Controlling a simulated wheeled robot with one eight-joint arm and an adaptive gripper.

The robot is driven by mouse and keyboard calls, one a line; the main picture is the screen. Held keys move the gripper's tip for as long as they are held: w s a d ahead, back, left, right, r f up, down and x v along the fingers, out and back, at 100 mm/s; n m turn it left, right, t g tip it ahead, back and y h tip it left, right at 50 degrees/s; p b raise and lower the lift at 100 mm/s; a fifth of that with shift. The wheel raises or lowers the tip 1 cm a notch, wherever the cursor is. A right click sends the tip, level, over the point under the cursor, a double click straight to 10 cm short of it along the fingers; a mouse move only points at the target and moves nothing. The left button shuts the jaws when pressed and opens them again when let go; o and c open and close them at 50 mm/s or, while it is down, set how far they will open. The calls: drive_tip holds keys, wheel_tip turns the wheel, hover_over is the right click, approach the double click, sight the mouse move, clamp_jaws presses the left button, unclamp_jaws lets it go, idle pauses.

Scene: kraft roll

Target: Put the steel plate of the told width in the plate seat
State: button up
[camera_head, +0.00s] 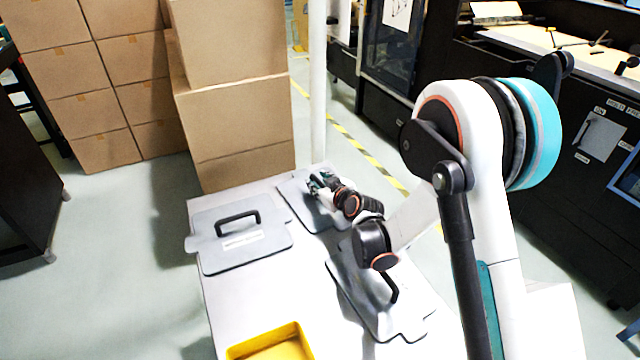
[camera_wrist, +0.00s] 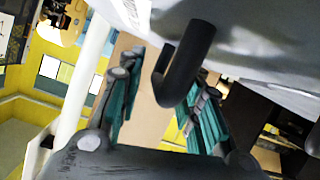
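Three grey steel plates with black handles lie on a white table: the left plate (camera_head: 222,256), the back plate (camera_head: 300,206) and the front right plate (camera_head: 372,312). The left plate bears a white label whose print is too small to read. My gripper (camera_head: 318,182) is over the back plate and hides its handle in the head view. In the wrist view, my gripper (camera_wrist: 165,107) is open. A black handle (camera_wrist: 190,55) shows between its teal fingers, with the grey plate (camera_wrist: 250,35) behind it. I cannot tell whether the fingers touch the handle. I cannot make out a plate seat.
A yellow tray (camera_head: 270,346) stands at the table's (camera_head: 232,305) front edge. Stacked cardboard boxes (camera_head: 235,115) and a white post (camera_head: 318,80) stand behind the table. Dark machines (camera_head: 580,190) line the right side.

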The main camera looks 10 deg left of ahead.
drive_tip(key=v, duration=0.4)
drive_tip(key=p+v, duration=0.1)
drive_tip(key=v, duration=0.3)
drive_tip(key=p+v, duration=0.1)
drive_tip(key=v, duration=0.3)
drive_tip(key=shift+d+f, duration=0.1)
drive_tip(key=shift+f, duration=0.25)
drive_tip(key=shift+b+v, duration=0.3)
drive_tip(key=shift+v, duration=0.65)
drive_tip(key=shift+r, duration=0.1)
